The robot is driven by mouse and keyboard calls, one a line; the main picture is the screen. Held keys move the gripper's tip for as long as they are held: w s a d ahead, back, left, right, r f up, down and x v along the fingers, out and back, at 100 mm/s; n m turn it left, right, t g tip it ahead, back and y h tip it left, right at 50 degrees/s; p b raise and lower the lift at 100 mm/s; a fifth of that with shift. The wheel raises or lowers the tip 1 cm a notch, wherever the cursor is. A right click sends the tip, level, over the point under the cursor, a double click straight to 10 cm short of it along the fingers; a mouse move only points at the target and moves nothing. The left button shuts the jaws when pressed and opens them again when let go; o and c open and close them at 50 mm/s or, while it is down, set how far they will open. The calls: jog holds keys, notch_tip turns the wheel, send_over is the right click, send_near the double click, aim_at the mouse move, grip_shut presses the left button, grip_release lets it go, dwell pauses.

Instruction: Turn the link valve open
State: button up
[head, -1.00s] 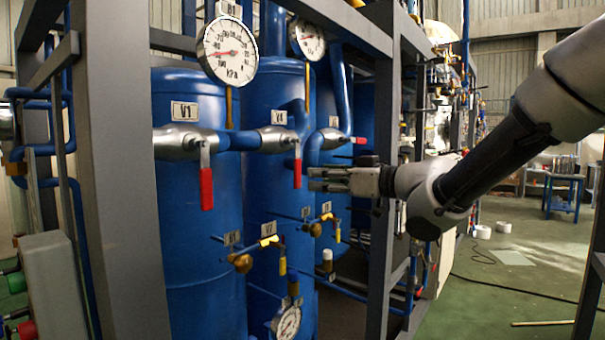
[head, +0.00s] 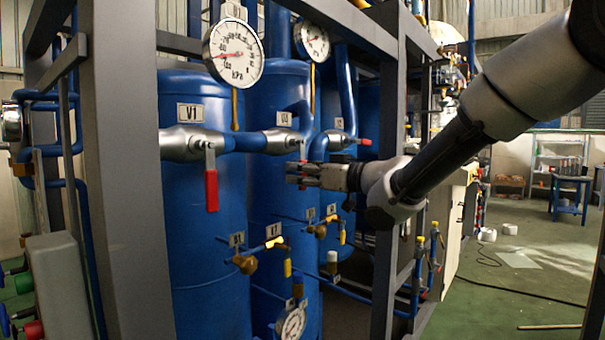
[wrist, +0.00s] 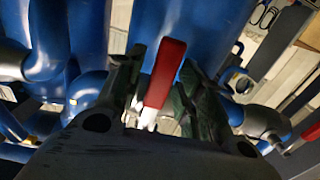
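A red valve handle (wrist: 165,72) hangs from the middle valve, the one by the label that seems to read V4 (head: 284,119). My gripper (head: 292,173) is in front of this handle and hides most of it in the head view. In the wrist view my gripper (wrist: 160,64) has its two fingers apart, one on each side of the red handle. A gap shows on the left side; on the right the finger is very close, and I cannot tell if it touches. No label in view reads "link valve".
The V1 valve's red handle (head: 211,190) hangs down at left. Another red handle (head: 363,142) points sideways at right. Pressure gauges (head: 232,52) hang above, and small yellow-handled valves (head: 274,242) sit below. A grey frame post (head: 385,200) stands beside my arm.

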grip_shut()
jog(key=shift+w+d, duration=0.1)
jog(key=shift+w, duration=0.05)
jog(key=w+d+r+n, duration=0.4)
jog(key=w+r+n, duration=0.1)
jog(key=n, duration=1.2)
jog(key=shift+w+r, duration=0.15)
jog(key=shift+r, duration=0.6)
jog(key=shift+o, duration=1.5)
grip_release()
